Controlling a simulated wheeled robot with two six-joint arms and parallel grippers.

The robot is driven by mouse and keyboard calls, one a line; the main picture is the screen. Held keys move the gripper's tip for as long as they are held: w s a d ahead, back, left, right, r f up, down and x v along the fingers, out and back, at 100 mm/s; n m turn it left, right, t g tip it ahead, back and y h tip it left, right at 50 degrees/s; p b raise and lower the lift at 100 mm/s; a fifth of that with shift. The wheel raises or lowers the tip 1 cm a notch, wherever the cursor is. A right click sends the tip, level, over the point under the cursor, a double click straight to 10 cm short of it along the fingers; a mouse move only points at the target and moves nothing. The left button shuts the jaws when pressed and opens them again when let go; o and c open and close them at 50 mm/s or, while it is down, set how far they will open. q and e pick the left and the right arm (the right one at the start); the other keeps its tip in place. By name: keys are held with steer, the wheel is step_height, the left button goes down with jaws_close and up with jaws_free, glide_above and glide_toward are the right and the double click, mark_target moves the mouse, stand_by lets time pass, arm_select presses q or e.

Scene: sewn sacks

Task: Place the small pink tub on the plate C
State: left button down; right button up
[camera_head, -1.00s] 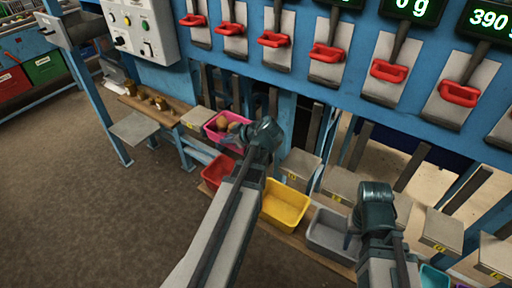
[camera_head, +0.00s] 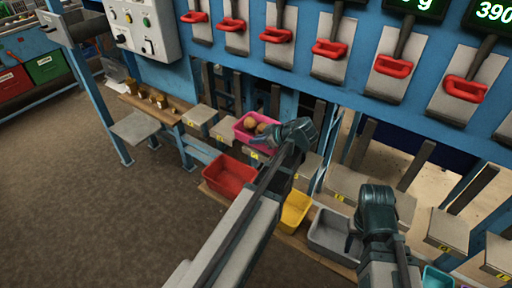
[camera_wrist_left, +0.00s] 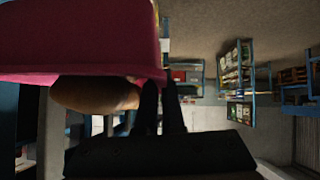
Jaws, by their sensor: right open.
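The small pink tub (camera_head: 242,134) holds brown round items and hangs at the row of grey plates in the head view. My left gripper (camera_head: 300,133) is shut on its right rim. In the left wrist view the pink tub (camera_wrist_left: 80,45) fills the upper left, its rim at the dark fingers (camera_wrist_left: 160,105), with a brown item beside it. A grey plate with a yellow label (camera_head: 254,155) lies under the tub, mostly hidden; its letter is too small to read surely, and I cannot tell whether they touch. My right gripper (camera_head: 375,200) is open and empty.
Two bare grey plates (camera_head: 198,115) (camera_head: 224,130) lie left of the tub. A red tub (camera_head: 228,178), a yellow tub (camera_head: 295,210) and a grey tub (camera_head: 330,235) stand on the lower shelf. Red-handled levers (camera_head: 331,48) hang above. Blue posts frame the plates.

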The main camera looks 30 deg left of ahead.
arm_select(q)
steer(key=shift+f+b, duration=0.65)
steer(key=shift+f, duration=0.55)
arm_select(e)
steer(key=shift+f, duration=1.15)
arm_select(q)
steer(key=shift+a, duration=0.1)
steer(key=shift+f, duration=0.2)
steer(key=c, duration=1)
jaws_free()
steer(key=shift+r, duration=0.1)
steer(key=shift+c, duration=0.2)
arm_select(e)
steer(key=shift+f, duration=0.15)
arm_select(q)
steer(key=shift+r, duration=0.1)
